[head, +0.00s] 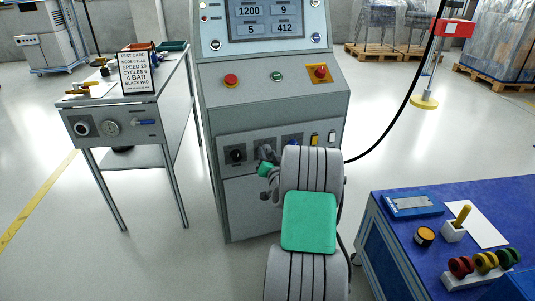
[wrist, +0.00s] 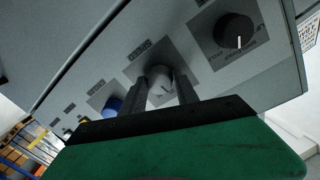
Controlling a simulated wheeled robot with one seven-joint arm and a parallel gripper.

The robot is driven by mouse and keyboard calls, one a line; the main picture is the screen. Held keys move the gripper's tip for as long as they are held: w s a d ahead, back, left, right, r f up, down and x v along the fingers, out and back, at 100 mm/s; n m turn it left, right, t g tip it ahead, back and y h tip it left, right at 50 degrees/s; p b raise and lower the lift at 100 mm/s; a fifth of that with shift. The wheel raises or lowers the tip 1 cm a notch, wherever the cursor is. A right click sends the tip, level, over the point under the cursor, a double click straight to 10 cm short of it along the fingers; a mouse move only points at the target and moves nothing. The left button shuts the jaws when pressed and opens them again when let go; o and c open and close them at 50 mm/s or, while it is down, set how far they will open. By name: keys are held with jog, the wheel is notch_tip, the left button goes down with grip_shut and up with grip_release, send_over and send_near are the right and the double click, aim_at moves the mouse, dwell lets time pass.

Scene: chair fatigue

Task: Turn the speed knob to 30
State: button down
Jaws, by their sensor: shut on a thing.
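The speed knob (wrist: 161,76) is light grey with a dark pointer line, on a panel plate whose label reads SPEED in the wrist view. My gripper (wrist: 161,92) has one dark finger on each side of it and is shut on it. The setting the knob points at cannot be read. In the head view my gripper (head: 267,153) is at the lower front panel of the grey machine (head: 272,103), and my arm hides the knob.
A black knob (wrist: 235,31) and a blue knob (wrist: 112,104) flank the speed knob closely. A yellow switch (head: 314,140) is further right. The machine's screen (head: 265,20) shows numbers. A test card (head: 134,71) stands on the left cart; a blue bench (head: 390,245) is at right.

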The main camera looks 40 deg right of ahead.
jog(key=shift+m, duration=0.8)
jog(key=c, duration=0.9)
grip_release()
jog(key=p+v, duration=0.1)
jog(key=v, duration=0.6)
jog(key=shift+s+r, duration=0.1)
jog(key=shift+s, duration=0.35)
jog(key=shift+a+r, duration=0.1)
jog(key=shift+a, duration=0.05)
